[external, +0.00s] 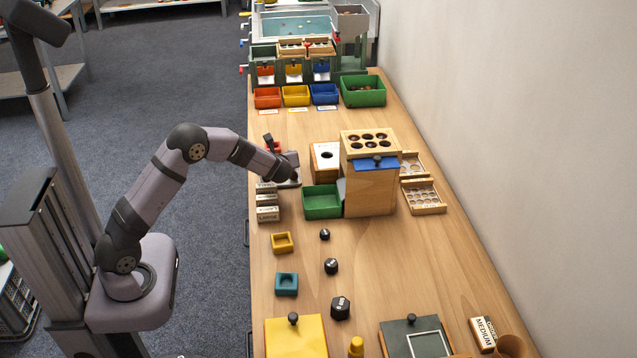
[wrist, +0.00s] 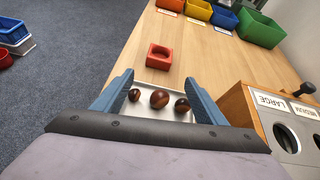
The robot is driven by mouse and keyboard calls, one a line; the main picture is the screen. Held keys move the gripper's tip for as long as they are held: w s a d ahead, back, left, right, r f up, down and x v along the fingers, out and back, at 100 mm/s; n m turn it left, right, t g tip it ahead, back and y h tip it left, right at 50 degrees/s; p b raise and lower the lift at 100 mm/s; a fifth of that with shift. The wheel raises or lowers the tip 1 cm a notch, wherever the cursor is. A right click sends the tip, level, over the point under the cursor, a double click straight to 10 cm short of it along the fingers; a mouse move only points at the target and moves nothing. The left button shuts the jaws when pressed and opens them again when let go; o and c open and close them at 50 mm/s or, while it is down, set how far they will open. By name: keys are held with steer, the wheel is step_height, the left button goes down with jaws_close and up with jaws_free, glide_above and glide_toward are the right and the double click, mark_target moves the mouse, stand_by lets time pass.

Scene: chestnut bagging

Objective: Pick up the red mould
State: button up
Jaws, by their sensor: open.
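The red mould (wrist: 159,56) is a small square block with a recess. In the wrist view it sits on the wooden table just beyond my fingertips. In the external view a bit of the red mould (external: 276,147) shows behind my wrist, partly hidden. My gripper (wrist: 160,77) is open, its two blue fingers spread wide with nothing gripped between them. In the external view my gripper (external: 283,165) is low over the table's left side. A pale tray (wrist: 149,88) with three brown chestnuts lies below and between the fingers.
A wooden box with labelled holes (wrist: 265,105) stands close to the right finger. Orange, yellow, blue and green bins (external: 363,91) stand farther back. A yellow mould (external: 282,242) and a teal mould (external: 286,284) sit towards the front. The table around the red mould is mostly clear.

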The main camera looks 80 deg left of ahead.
steer(key=shift+s+a+f+m+y, duration=0.15)
steer(key=shift+a+m, duration=0.1)
steer(key=shift+a, duration=0.2)
steer(key=shift+w+a+f+m+y, duration=0.1)
steer(key=shift+a+m+y, duration=0.1)
steer(key=shift+a, duration=0.25)
steer(key=shift+s+a+f+m+y, duration=0.15)
steer(key=shift+a+m, duration=0.1)
steer(key=shift+a, duration=0.2)
steer(key=shift+x, duration=3.6)
steer(key=shift+c, duration=0.3)
steer(key=c, duration=1.1)
steer(key=shift+r, duration=0.1)
step_height(320, 180, up, 10)
steer(key=p, duration=0.1)
